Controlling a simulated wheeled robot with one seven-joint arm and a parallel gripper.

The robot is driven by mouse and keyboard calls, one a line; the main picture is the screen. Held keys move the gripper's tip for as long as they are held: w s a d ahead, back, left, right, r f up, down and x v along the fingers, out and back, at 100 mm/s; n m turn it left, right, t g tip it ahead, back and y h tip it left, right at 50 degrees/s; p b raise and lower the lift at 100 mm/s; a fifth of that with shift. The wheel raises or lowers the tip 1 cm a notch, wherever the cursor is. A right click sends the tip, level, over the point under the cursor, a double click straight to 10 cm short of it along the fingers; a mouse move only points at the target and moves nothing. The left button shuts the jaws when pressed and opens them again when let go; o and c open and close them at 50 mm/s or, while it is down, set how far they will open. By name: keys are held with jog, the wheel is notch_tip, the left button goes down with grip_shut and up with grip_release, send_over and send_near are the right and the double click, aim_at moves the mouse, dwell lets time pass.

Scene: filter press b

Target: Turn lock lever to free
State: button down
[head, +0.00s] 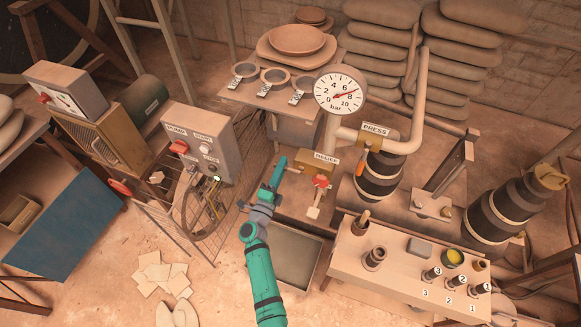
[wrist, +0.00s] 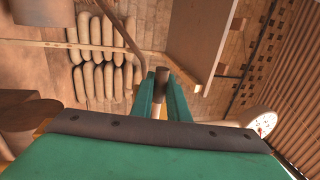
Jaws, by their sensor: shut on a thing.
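My gripper (head: 281,162) is at the middle of the head view, left of a brass-coloured box (head: 314,166) with a small label that is hard to read. In the wrist view, my two green fingers (wrist: 159,95) are closed on both sides of a slim bar with a dark end (wrist: 162,75) and a paler shaft, which I take to be the lock lever. The fingers hide most of the lever in the head view, so its angle is hard to tell.
A red-handled valve (head: 321,181) sits close to the right of my gripper. The pressure gauge (head: 340,91) and the PRESS pipework stand behind it. The control box (head: 202,142) is to the left. A bench (head: 400,285) with several small parts is at front right.

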dwell(0.4)
jog(key=c, duration=1.7)
grip_release()
jog(key=v, duration=1)
jog(key=shift+s+a+f, duration=0.1)
jog(key=shift+s, duration=0.25)
jog(key=s+d+r+n+g+y, duration=0.1)
jog(key=s+d+r+n+y, duration=0.1)
jog(key=s+n, duration=0.5)
jog(key=s+d+r+n+g+y, duration=0.1)
jog(key=s+d+r+n, duration=0.3)
jog(key=s, duration=1.4)
jog(key=s+d+r+n+g+y, duration=0.1)
jog(key=s+d+r+n+y, duration=0.2)
jog(key=s+n, duration=0.7)
jog(key=shift+s+d+r+n+g, duration=0.15)
jog(key=shift+s+r, duration=0.15)
jog(key=shift+s, duration=0.3)
jog(key=shift+s+d+r+n+g, duration=0.1)
jog(key=shift+s+r, duration=0.25)
jog(key=shift+s, duration=0.2)
jog(key=shift+s+r+n+g, duration=0.15)
jog(key=shift+s+r, duration=0.15)
jog(key=shift+s, duration=0.3)
